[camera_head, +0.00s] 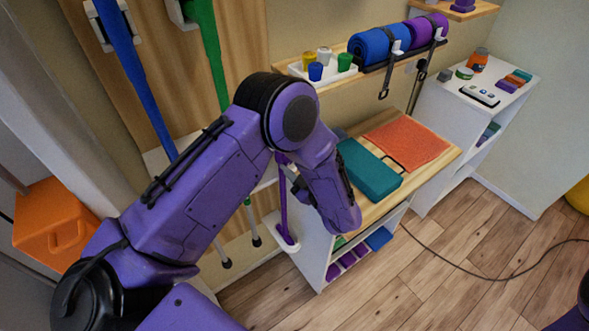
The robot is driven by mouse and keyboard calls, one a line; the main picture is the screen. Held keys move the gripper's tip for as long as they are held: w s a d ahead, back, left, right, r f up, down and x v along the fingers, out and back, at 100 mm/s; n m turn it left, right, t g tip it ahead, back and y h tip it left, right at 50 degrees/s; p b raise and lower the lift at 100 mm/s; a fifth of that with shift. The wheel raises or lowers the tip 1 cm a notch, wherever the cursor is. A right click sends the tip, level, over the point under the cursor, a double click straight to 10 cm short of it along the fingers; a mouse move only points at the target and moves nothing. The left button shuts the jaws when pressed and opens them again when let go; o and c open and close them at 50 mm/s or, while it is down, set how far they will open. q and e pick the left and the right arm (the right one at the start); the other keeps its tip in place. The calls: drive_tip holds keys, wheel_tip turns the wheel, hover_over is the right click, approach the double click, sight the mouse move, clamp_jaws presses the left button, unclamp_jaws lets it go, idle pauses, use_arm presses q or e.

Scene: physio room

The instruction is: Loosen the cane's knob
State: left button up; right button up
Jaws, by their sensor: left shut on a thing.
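A purple cane (283,205) stands nearly upright, its foot in a white holder (286,243) on the floor beside the low shelf unit. My left arm comes in from the left and bends down in front of the cane's upper part. My left gripper (291,174) shows only as a small grey part at the cane's upper shaft, where it is shut on the cane. My forearm hides most of the gripper. I cannot make out the cane's knob. My right gripper is not in view; only a bit of my right arm shows at the lower right edge.
A blue pole (125,55) and a green pole (212,55) hang on the wooden panel behind my arm. A teal block (368,171) and an orange towel (407,145) lie on the wooden top. A cable (470,272) crosses the otherwise clear floor at right.

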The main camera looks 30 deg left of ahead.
use_arm(q)
drive_tip(key=n+b, duration=0.4)
drive_tip(key=n, duration=0.2)
drive_tip(key=n+b, duration=0.4)
drive_tip(key=n, duration=0.1)
drive_tip(key=shift+f+n, duration=0.2)
drive_tip(key=shift+n, duration=0.2)
drive_tip(key=n+b, duration=1.3)
drive_tip(key=b, duration=0.5)
drive_tip(key=shift+s+n, duration=0.15)
drive_tip(key=shift+n, duration=0.15)
drive_tip(key=shift+r+n+b, duration=0.2)
drive_tip(key=shift+n+b, duration=0.5)
drive_tip(key=shift+b, duration=0.3)
drive_tip(key=shift+r, duration=0.1)
drive_tip(key=o, duration=1)
drive_tip(key=shift+o, duration=0.2)
drive_tip(key=b+v, duration=0.1)
drive_tip(key=v, duration=0.9)
drive_tip(key=shift+d, duration=0.2)
